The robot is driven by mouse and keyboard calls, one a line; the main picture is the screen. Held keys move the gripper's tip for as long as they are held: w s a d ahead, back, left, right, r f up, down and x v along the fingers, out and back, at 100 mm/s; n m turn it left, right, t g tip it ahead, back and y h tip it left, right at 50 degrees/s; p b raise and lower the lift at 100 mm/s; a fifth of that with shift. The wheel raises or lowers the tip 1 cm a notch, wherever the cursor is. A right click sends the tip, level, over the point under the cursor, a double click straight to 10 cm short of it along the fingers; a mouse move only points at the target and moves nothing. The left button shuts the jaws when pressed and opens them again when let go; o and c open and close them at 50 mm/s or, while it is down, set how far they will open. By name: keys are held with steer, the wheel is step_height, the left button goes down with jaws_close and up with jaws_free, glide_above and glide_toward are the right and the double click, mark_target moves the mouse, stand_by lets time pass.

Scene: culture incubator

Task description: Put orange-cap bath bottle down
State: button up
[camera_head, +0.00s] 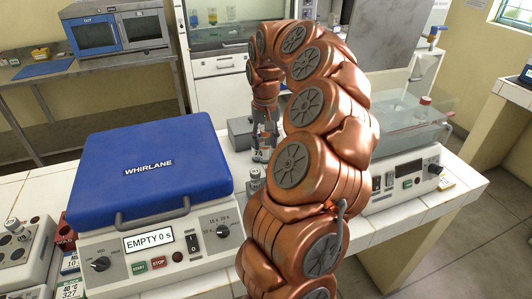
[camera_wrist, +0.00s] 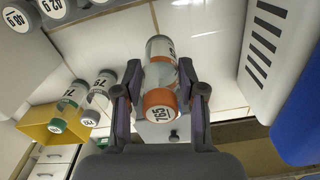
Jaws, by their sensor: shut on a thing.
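My gripper (camera_wrist: 160,82) is shut on an orange-cap bottle, its two dark fingers on either side of the bottle. In the wrist view the bottle (camera_wrist: 159,73) has a clear body, a white label and an orange cap facing the camera. White bench tiles show behind it; I cannot tell whether its base touches them. In the head view my gripper (camera_head: 265,133) is over the bench between the blue-lidded centrifuge and the water bath, and the bottle is mostly hidden there.
The WHIRLANE centrifuge (camera_head: 150,168) stands left, lid shut, display reading EMPTY. The clear water bath (camera_head: 400,125) stands right with a red-capped bottle (camera_head: 424,108). A grey-capped container (camera_head: 254,182) stands near my arm. Several labelled bottles (camera_wrist: 98,97) show left in the wrist view.

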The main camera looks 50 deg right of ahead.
mark_target(266, 154)
steer(key=shift+f+p, duration=0.45)
steer(key=shift+f, duration=2)
steer(key=shift+f, duration=0.15)
steer(key=o, duration=1.2)
steer(key=shift+c, duration=0.2)
step_height(266, 154, up, 12)
steer(key=shift+r+b, duration=0.2)
steer(key=shift+b, duration=1.05)
